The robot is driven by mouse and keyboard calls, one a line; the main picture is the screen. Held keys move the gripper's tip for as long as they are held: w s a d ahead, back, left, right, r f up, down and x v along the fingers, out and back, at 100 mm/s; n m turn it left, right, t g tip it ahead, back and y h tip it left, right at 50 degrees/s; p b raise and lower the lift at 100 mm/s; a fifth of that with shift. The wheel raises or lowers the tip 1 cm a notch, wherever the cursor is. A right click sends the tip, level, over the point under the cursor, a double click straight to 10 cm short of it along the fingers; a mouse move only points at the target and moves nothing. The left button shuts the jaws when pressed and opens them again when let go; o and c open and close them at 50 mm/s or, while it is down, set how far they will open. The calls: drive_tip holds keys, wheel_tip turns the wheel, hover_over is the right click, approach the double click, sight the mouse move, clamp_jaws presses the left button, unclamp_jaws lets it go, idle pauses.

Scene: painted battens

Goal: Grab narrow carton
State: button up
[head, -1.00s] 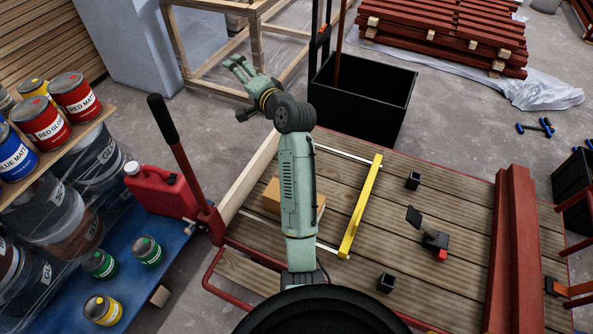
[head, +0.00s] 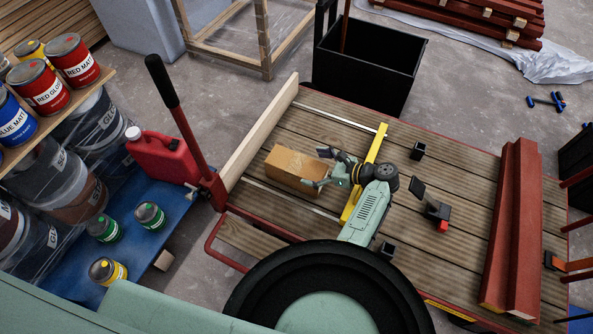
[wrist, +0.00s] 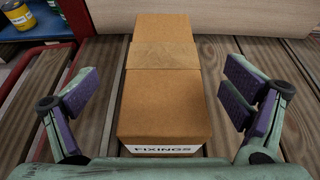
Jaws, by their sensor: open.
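The narrow carton (head: 297,168) is a long brown cardboard box lying on the slatted wooden deck, left of the yellow bar. In the wrist view the carton (wrist: 163,95) runs away from me, with a tape band across it and a white "FIXINGS" label on its near end. My gripper (head: 322,168) is open at the carton's right end in the head view. In the wrist view my gripper (wrist: 165,105) has its purple-padded fingers spread to either side of the carton, with a gap on each side. I see no contact between the pads and the carton.
A pale wooden board (head: 262,130) stands along the deck's left edge behind the carton. A yellow bar (head: 365,175) lies under my arm. Small black blocks, a black clamp-like tool (head: 437,210) and red beams (head: 515,225) occupy the right. Paint cans and a red jerrycan (head: 163,157) are at left.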

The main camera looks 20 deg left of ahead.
sight(298, 164)
drive_tip(key=shift+x, duration=2.75)
drive_tip(key=shift+w+d+f, duration=0.1)
drive_tip(key=shift+w+f, duration=0.05)
drive_tip(key=shift+c, duration=0.4)
drive_tip(key=c, duration=1.9)
drive_tip(key=shift+c, duration=0.3)
drive_tip(key=shift+r, duration=0.2)
